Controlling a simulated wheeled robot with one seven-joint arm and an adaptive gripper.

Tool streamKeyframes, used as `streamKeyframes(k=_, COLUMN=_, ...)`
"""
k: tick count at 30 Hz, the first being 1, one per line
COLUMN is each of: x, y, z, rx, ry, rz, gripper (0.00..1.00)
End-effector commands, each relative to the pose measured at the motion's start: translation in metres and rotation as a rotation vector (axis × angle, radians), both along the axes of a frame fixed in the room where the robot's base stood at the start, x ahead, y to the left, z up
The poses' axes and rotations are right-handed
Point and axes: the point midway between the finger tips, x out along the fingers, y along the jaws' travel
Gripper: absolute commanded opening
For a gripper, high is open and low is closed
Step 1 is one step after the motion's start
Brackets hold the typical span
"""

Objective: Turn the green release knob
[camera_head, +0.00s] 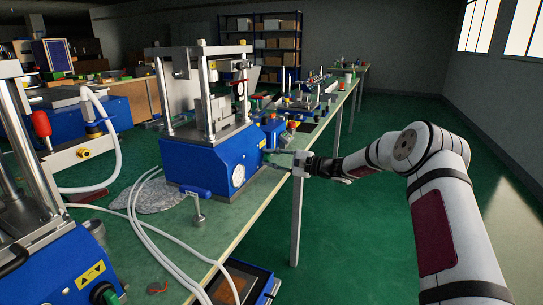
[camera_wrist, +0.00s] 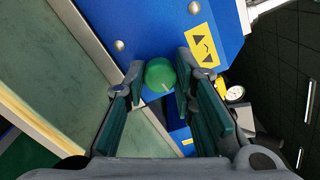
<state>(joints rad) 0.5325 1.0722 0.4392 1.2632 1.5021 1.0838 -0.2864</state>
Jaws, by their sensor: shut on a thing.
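The green release knob (camera_wrist: 160,74) shows in the wrist view as a round cap with a pale line mark, beside the blue press housing (camera_wrist: 160,22). A yellow label (camera_wrist: 203,45) with two dark arrowheads is on the housing to its right. My gripper (camera_wrist: 160,69) is shut on the knob, one finger on each side of it. In the head view my gripper (camera_head: 274,154) reaches from the right to the side of the middle blue press (camera_head: 210,160). The knob is too small there to make out clearly behind the fingers.
The green-topped bench (camera_head: 225,225) runs back with more fixtures on it. Another blue press (camera_head: 60,270) stands at the near left, and pale hoses (camera_head: 160,245) cross the bench. The green floor (camera_head: 360,235) right of the bench is open.

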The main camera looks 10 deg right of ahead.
Motion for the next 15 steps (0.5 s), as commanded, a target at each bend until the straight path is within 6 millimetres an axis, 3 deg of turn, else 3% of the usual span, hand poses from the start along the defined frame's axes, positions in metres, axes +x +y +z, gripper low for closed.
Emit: streamKeyframes(k=15, x=0.0000, y=-0.0012, z=-0.0013, rx=0.072, ry=0.102, rz=-0.001, gripper=0.00)
